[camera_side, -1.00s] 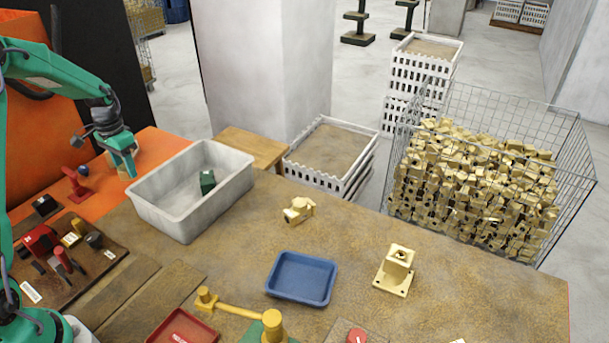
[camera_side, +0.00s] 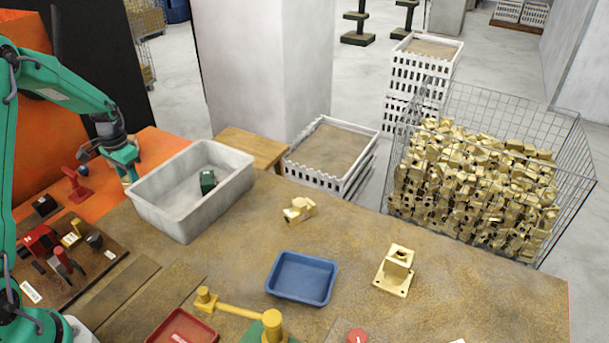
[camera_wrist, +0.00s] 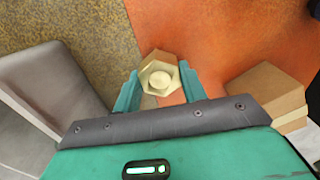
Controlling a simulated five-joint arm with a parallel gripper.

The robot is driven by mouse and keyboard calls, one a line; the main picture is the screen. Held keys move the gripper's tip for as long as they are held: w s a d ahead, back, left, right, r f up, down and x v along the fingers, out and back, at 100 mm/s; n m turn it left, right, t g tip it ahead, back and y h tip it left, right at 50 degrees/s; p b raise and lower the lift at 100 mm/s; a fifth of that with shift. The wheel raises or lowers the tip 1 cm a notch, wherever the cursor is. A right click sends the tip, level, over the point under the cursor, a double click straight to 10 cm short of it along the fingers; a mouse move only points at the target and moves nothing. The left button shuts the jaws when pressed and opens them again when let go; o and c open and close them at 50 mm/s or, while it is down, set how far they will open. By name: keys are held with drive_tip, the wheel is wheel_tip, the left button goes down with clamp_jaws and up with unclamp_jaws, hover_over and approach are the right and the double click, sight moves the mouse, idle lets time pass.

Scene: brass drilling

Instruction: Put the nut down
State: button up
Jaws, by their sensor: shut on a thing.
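My gripper (camera_wrist: 160,88) is shut on a brass-coloured hexagonal nut (camera_wrist: 158,74) with a round centre, seen between the two green fingers in the wrist view. In the side view my gripper (camera_side: 129,178) is low at the left end of the white-grey bin, over or near the edge where the orange surface (camera_side: 160,142) meets the brown worktop (camera_side: 235,232). The nut is small and mostly hidden there. I cannot tell whether it touches the surface.
A red clamp-like tool (camera_side: 76,186) stands to the left. A tan block (camera_wrist: 268,92) shows in the wrist view. A blue tray (camera_side: 301,278) lies farther right.

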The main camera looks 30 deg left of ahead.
drive_tip(key=shift+f, duration=0.1)
drive_tip(key=o, duration=1.2)
drive_tip(key=shift+o, duration=0.2)
wheel_tip(320, 180, up, 12)
drive_tip(key=shift+d+r, duration=0.1)
drive_tip(key=shift+r, duration=0.15)
